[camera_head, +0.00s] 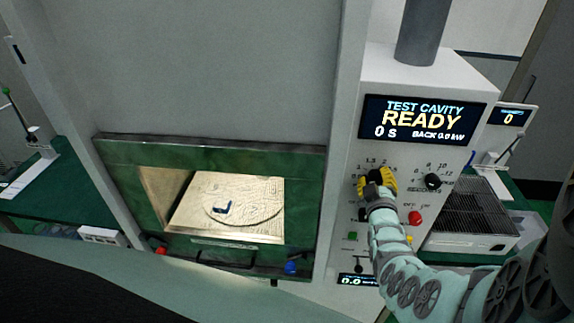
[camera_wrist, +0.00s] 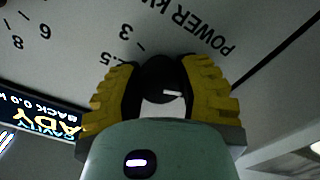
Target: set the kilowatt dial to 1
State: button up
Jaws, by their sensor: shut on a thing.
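The kilowatt dial (camera_wrist: 160,80) is a round black knob with a short white mark. In the wrist view it sits between the yellow fingers of my gripper (camera_wrist: 162,92), which is shut on it from both sides. The white mark lies near the dial's middle and runs roughly sideways, toward the right finger. The printed POWER kW label (camera_wrist: 204,25) and a 3 show upside down beside the dial. In the head view my gripper (camera_head: 377,182) covers most of the dial; small scale numbers, including 1.5, show above it. I cannot tell which number the mark points to.
The seconds dial (camera_head: 432,181) is right of my gripper, with a red button (camera_head: 415,217) below it. The display (camera_head: 423,119) above reads TEST CAVITY READY. The green-framed cavity door (camera_head: 210,150) is left of the panel. A dark grated unit (camera_head: 475,212) stands at right.

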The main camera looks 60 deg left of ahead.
jog(key=m, duration=0.4)
jog(key=shift+p, duration=0.4)
grip_shut()
jog(key=shift+m, duration=1.8)
jog(key=o, duration=1.2)
grip_release()
